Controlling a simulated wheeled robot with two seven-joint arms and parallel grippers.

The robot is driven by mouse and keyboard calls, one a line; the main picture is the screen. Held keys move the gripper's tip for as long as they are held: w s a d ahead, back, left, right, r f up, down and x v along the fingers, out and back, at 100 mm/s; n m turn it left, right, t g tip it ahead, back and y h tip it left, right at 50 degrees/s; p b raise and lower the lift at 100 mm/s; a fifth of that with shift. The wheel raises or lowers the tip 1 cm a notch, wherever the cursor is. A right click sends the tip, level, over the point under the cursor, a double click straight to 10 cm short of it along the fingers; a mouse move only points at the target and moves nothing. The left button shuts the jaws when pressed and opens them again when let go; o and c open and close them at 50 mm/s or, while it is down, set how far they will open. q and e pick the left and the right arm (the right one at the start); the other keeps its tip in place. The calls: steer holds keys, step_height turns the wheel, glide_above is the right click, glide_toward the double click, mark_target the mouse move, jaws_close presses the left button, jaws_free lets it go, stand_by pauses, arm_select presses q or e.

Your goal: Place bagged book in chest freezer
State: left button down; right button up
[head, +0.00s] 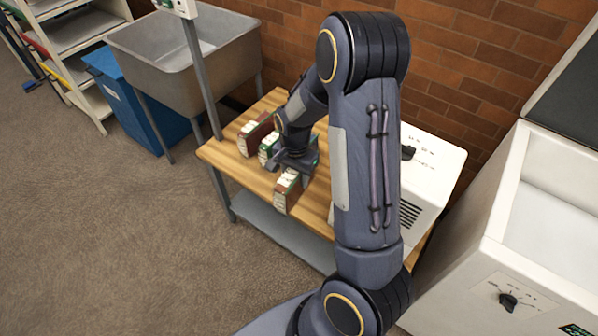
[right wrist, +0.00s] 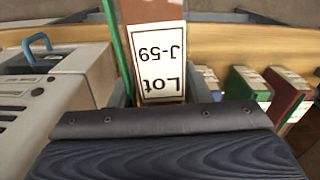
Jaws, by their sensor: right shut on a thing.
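My right gripper (head: 298,160) is over the wooden table and shut on a book (head: 287,192) with green and reddish-brown covers. In the right wrist view the book (right wrist: 122,38) stands between the fingers (right wrist: 162,95), with a white label reading "Lot J-59" upside down. I cannot tell whether it touches the table, and no bag can be made out. The white chest freezer (head: 467,290) is at the right, its dark lid (head: 575,90) raised and its pale interior partly visible. My left gripper is not in view.
A red book (head: 255,134) and a green book (head: 266,149) stand on the table (head: 222,153) behind the gripper. A white machine with a dial (head: 432,170) stands between the table's books and the freezer. A sink (head: 185,60) and blue bin (head: 125,95) are at left.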

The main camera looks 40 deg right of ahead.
steer(key=shift+w+a+n, duration=0.25)
steer(key=shift+a+n, duration=0.25)
steer(key=shift+n, duration=0.2)
steer(key=w+a+n, duration=0.2)
steer(key=a+n, duration=1)
steer(key=shift+w+r, duration=0.35)
steer(key=shift+r, duration=0.05)
